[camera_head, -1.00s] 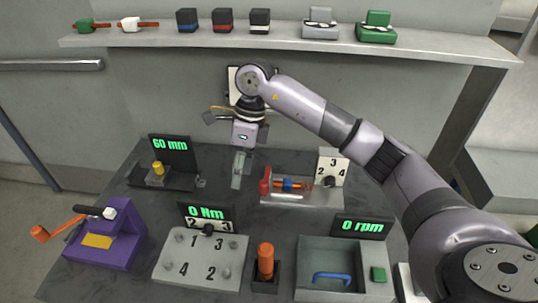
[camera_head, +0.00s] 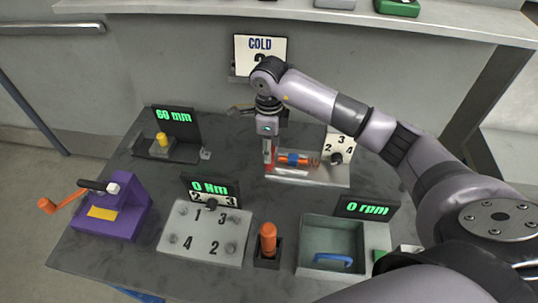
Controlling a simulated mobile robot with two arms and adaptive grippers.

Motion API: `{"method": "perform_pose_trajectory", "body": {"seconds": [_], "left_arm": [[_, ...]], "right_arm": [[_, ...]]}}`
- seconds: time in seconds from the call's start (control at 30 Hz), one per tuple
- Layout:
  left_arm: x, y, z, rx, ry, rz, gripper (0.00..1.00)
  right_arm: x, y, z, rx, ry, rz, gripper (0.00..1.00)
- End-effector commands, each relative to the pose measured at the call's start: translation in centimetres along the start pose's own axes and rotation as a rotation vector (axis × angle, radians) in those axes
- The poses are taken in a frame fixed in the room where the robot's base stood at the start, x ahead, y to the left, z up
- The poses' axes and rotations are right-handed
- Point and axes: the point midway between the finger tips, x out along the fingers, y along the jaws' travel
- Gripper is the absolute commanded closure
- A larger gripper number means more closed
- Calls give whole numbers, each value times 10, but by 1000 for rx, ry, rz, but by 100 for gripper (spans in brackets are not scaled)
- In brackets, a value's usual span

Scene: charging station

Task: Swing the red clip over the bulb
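The red clip (camera_head: 270,159) stands at the left end of a low grey fixture (camera_head: 310,180). It is narrow and partly hidden by my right gripper. An orange and blue cylinder (camera_head: 293,159) lies in the fixture just right of the clip; it may be the bulb, but I cannot tell for sure. My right gripper (camera_head: 268,151) points down at the clip, its fingers overlapping it in the picture. Whether the fingers are apart or closed on the clip is too small to tell. My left gripper is not in view.
A numbered dial plate (camera_head: 340,144) stands behind the fixture's right end. A "COLD" sign (camera_head: 260,50) hangs on the wall behind. In front are a numbered panel (camera_head: 204,234), an orange handle (camera_head: 267,240) and a grey tray (camera_head: 332,234). A purple crank device (camera_head: 110,212) stands left.

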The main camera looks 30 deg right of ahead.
Motion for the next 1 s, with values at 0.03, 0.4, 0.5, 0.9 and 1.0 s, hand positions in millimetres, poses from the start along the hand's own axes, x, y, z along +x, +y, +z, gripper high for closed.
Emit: {"method": "perform_pose_trajectory", "body": {"seconds": [0.03,0.4,0.5,0.9,1.0], "left_arm": [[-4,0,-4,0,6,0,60],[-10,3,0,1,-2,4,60],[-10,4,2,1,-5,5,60],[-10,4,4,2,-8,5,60],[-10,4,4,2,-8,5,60]], "right_arm": [[9,1,0,0,1,4,56],[50,0,1,0,-1,1,56],[52,0,1,0,-1,0,56],[52,0,1,0,-2,0,70],[52,0,1,0,-2,0,76]]}}
